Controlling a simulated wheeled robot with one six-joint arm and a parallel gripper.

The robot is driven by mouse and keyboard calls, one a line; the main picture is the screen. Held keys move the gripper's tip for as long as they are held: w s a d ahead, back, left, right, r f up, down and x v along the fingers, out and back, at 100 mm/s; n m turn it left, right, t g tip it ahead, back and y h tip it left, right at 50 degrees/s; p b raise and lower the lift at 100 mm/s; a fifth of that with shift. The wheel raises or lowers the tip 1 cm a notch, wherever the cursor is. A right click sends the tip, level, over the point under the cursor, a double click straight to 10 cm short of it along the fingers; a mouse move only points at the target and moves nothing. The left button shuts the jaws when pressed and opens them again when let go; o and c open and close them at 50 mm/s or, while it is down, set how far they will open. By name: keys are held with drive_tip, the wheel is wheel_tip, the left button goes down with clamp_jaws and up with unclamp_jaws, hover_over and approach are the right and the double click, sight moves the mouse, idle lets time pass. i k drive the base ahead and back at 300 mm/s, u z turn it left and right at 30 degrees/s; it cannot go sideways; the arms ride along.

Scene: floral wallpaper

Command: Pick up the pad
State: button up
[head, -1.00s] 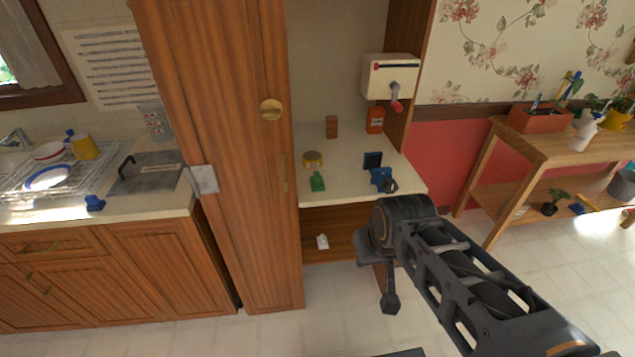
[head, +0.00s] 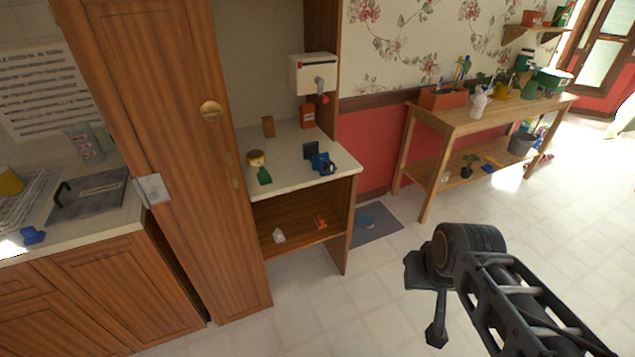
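I cannot tell for sure which thing is the pad. A small dark square thing (head: 310,150) stands on the cream counter (head: 290,187), just behind a blue device (head: 323,163). A small green thing (head: 264,176) lies near the counter's front left. On the floor beside the shelf unit is a grey mat (head: 377,224) with a blue thing (head: 365,221) on it. My gripper (head: 437,300) is at the end of my dark arm, over the floor at the lower right, apart from all of these. Its fingers are not clear.
A tall wooden cupboard (head: 150,130) stands left of the counter. The shelf below holds a white thing (head: 278,236) and an orange thing (head: 321,221). A wooden plant bench (head: 455,122) is against the right wall. The tiled floor in front is mostly open.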

sight(264, 177)
drive_tip(key=z, duration=0.3)
drive_tip(key=k, duration=0.5)
drive_tip(key=z, duration=0.05)
drive_tip(key=i, duration=1.55)
drive_tip(key=u, duration=1.8)
drive_tip(key=i, duration=0.8)
drive_tip(key=u, duration=1)
